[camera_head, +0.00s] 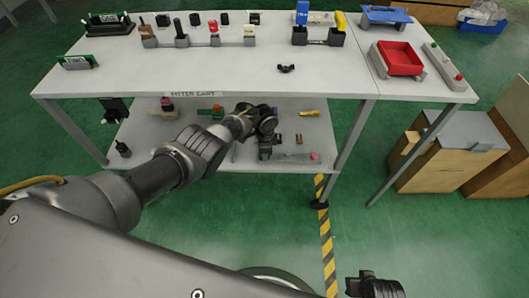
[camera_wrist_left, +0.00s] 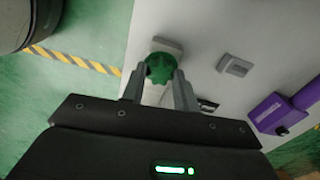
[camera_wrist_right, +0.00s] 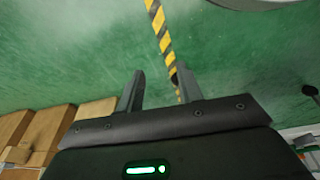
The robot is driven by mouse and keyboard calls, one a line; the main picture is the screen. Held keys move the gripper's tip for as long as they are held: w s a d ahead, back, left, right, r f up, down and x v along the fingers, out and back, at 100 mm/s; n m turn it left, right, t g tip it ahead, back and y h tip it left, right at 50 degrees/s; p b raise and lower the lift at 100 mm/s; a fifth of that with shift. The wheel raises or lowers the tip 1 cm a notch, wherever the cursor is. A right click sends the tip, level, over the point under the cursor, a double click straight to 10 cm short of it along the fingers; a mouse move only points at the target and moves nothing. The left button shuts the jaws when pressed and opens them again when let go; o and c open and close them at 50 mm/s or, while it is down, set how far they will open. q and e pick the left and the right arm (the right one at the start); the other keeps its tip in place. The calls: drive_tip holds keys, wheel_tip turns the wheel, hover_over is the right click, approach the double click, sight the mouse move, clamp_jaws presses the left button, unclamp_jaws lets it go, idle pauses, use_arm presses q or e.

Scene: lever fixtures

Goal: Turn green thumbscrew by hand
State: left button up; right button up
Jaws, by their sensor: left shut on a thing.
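The green thumbscrew (camera_wrist_left: 160,67) is a lobed round knob on a light grey mount (camera_wrist_left: 167,44), seen in the left wrist view. My left gripper (camera_wrist_left: 159,80) has one finger on each side of the knob and is shut on it. In the head view my left gripper (camera_head: 265,148) is low over the lower shelf (camera_head: 225,150), and the thumbscrew cannot be made out there. My right gripper (camera_wrist_right: 157,88) is open and empty above the floor; part of that hand (camera_head: 375,286) shows at the bottom of the head view.
A grey block (camera_wrist_left: 234,65) and a purple fixture (camera_wrist_left: 272,112) are right of the knob in the left wrist view. Above is the tabletop (camera_head: 210,70) with several fixtures and a red tray (camera_head: 399,58). A table leg (camera_head: 352,135) and wooden cabinets (camera_head: 445,160) stand right.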

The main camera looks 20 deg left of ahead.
use_arm(q)
drive_tip(key=shift+m, duration=0.5)
use_arm(e)
drive_tip(key=shift+s+d+r, duration=0.1)
drive_tip(key=shift+s+r, duration=0.15)
use_arm(q)
drive_tip(key=shift+m, duration=0.3)
use_arm(e)
drive_tip(key=shift+r, duration=0.15)
drive_tip(key=shift+w, duration=0.15)
use_arm(q)
drive_tip(key=o, duration=1)
use_arm(e)
drive_tip(key=shift+w, duration=0.3)
drive_tip(key=shift+s, duration=0.15)
